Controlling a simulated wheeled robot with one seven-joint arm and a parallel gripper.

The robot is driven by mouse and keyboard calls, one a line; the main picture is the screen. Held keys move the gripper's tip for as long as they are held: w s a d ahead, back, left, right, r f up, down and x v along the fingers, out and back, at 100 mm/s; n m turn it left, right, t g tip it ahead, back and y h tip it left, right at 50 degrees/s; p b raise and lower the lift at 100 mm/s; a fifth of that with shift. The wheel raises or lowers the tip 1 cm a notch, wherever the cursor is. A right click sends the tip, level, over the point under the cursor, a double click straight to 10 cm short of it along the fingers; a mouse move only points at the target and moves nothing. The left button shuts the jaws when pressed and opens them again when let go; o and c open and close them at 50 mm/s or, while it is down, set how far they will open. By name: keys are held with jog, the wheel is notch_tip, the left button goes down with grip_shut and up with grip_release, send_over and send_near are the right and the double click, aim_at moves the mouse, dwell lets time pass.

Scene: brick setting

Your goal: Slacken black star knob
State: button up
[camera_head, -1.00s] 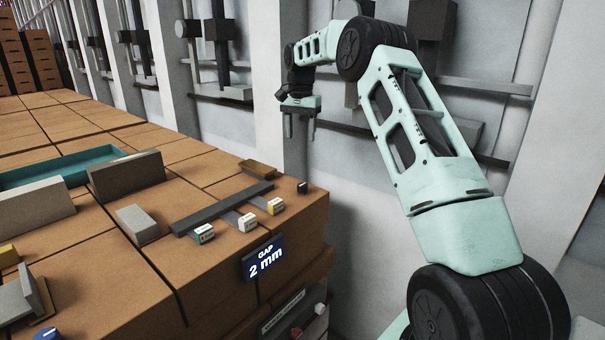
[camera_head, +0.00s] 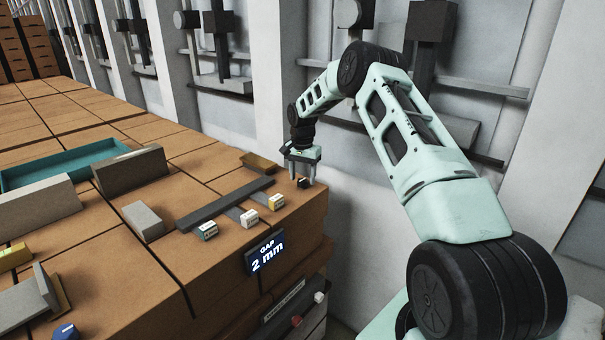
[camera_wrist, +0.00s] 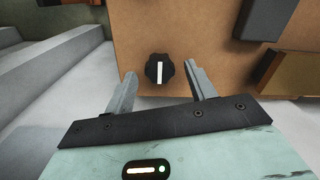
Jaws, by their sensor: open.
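The black star knob (camera_wrist: 160,69) sits on the brown bench top near its edge, with a white line across its top. In the wrist view it lies between and slightly beyond my two open fingertips, touching neither as far as I can tell. In the head view the knob (camera_head: 304,183) is small, at the bench's far right corner. My gripper (camera_head: 302,182) points down just over that corner, its fingers apart around the knob. My gripper also shows in the wrist view (camera_wrist: 162,85), open and empty.
A dark rail (camera_head: 226,203) with labelled blocks (camera_head: 249,217) lies left of the knob. A teal tray (camera_head: 62,166) is farther left. The grey wall is behind.

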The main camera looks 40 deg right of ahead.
jog(key=shift+f, duration=0.55)
jog(key=c, duration=1)
